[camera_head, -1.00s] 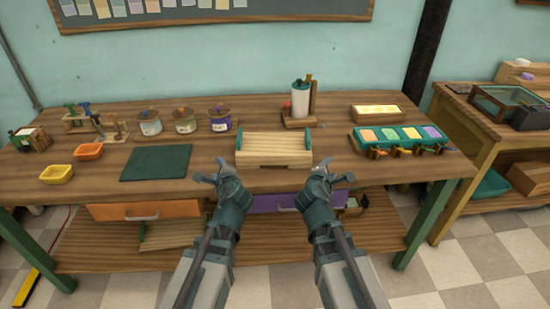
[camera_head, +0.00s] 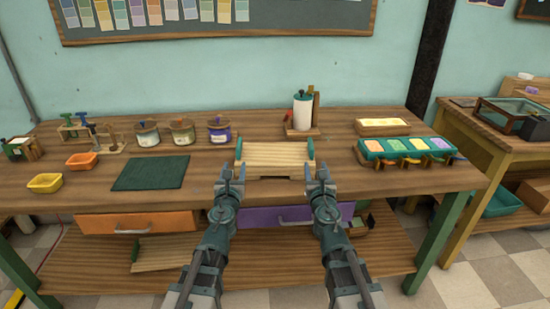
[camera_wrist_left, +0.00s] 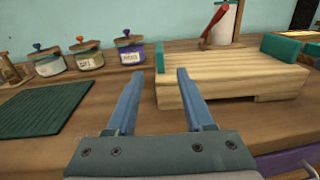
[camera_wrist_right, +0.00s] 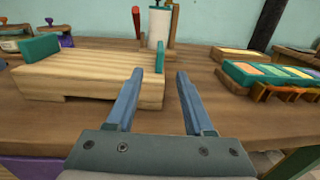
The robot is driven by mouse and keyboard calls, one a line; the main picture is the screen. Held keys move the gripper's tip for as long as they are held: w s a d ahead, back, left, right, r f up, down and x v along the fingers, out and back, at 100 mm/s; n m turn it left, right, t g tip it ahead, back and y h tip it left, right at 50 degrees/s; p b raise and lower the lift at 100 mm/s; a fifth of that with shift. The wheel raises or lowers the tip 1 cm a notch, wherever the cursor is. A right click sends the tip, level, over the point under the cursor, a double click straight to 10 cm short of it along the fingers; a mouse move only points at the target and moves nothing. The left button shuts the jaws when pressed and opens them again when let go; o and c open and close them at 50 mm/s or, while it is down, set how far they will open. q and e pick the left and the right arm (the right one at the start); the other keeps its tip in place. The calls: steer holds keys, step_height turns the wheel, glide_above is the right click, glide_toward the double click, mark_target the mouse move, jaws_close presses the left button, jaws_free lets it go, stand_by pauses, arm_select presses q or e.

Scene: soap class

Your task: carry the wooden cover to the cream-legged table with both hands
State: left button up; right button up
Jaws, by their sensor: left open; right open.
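The wooden cover (camera_head: 275,156) is a pale slatted board with a teal handle at each end. It sits flat on the workbench near the front edge. My left gripper (camera_head: 233,171) is open and empty, just in front of the cover's left end. My right gripper (camera_head: 316,170) is open and empty, just in front of its right end. Neither gripper holds the cover, which also shows in the left wrist view (camera_wrist_left: 235,82) and right wrist view (camera_wrist_right: 90,75). A table (camera_head: 480,135) at the right has ochre legs; I cannot tell if it is the cream-legged one.
The workbench (camera_head: 215,195) has green legs. A dark green mat (camera_head: 151,173) lies left of the cover, with several jars behind. A white roll on a stand (camera_head: 302,112) is behind the cover. A teal tray of coloured blocks (camera_head: 405,149) is at the right.

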mark_target(239, 146)
arm_select(q)
steer(key=w, duration=1.3)
steer(key=shift+w, duration=0.25)
arm_select(e)
steer(key=w, duration=1.3)
steer(key=shift+w, duration=0.25)
arm_select(q)
jaws_close()
arm_select(e)
jaws_close()
